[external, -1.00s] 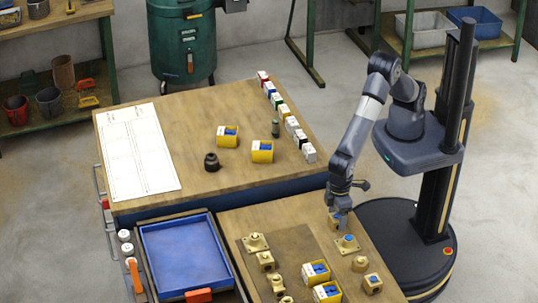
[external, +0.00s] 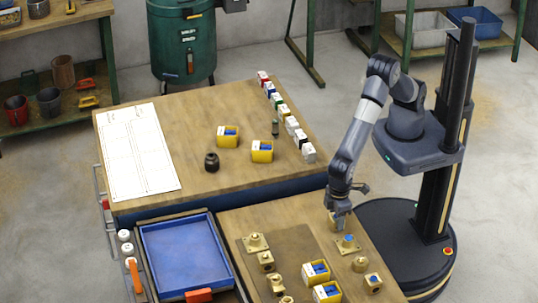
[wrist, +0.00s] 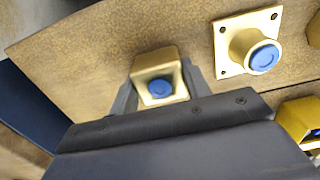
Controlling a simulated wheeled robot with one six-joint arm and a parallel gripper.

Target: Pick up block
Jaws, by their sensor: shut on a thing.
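My gripper (external: 340,206) is shut on a small brass block (wrist: 156,62) near the far right part of the front bench. In the wrist view the block has a blue round face in a square brass body, with a grey finger on each side. In the external view the block (external: 333,223) is mostly covered by the gripper, and I cannot tell whether it still touches the bench. A square brass flange with a blue-capped boss (external: 347,244) stands close beside it; it also shows in the wrist view (wrist: 250,43).
Several brass parts and two yellow bins (external: 316,272) of blue pieces stand on the front bench. A blue tray (external: 185,253) lies to the left. The rear bench (external: 200,115) holds two more yellow bins, a dark round part (external: 211,162) and a row of small boxes.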

